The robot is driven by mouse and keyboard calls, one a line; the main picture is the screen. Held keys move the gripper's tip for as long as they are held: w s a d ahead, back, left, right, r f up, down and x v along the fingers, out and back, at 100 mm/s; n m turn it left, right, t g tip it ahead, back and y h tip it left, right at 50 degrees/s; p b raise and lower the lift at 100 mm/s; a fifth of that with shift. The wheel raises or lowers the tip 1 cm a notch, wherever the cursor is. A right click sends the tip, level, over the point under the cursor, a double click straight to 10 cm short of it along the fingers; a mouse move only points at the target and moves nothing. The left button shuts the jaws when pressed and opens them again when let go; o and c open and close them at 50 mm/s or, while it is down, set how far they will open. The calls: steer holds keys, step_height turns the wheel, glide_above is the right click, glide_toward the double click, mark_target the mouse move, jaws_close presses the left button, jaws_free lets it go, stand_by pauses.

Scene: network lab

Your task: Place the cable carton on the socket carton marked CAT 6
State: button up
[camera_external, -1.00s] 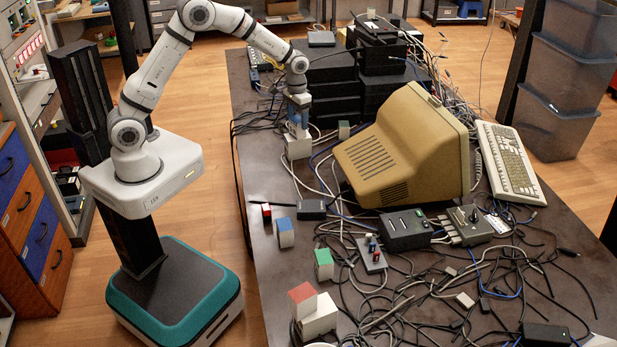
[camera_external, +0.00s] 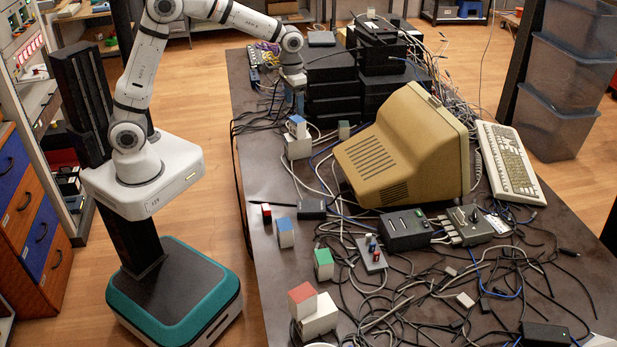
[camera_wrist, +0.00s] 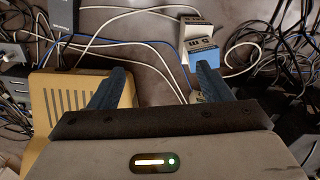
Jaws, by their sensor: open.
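A small white carton with a blue top (camera_external: 296,126), which seems to be the cable carton, rests on a larger white carton (camera_external: 299,147) near the table's left edge, beside the beige monitor. The lower carton looks like the socket carton, but I cannot read CAT 6 on it. In the wrist view the blue-topped carton (camera_wrist: 204,58) lies near the tip of the right finger, outside the gap between the fingers. My gripper (camera_external: 295,97) is open and empty, above and behind the stacked cartons. The wrist view shows my gripper (camera_wrist: 158,85) with its blue fingers wide apart.
The beige monitor (camera_external: 400,150) and a stack of black boxes (camera_external: 332,90) stand close to the right of my gripper. Other small cartons have blue (camera_external: 285,232), green (camera_external: 323,264) and red (camera_external: 302,296) tops. Cables cover much of the table.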

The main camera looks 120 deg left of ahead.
steer(key=d+r+m+t, duration=0.1)
steer(key=d+r+m, duration=0.2)
steer(key=d, duration=1)
steer(key=d+r+m, duration=0.3)
steer(key=d, duration=1)
steer(key=s+d+f+m+t, duration=0.1)
steer(key=s+d+m, duration=0.4)
steer(key=s+d, duration=0.4)
steer(key=d, duration=0.5)
steer(key=shift+s+d+f+m+t, duration=0.2)
steer(key=shift+d+f+m+t, duration=0.05)
steer(key=shift+d+m+t, duration=0.05)
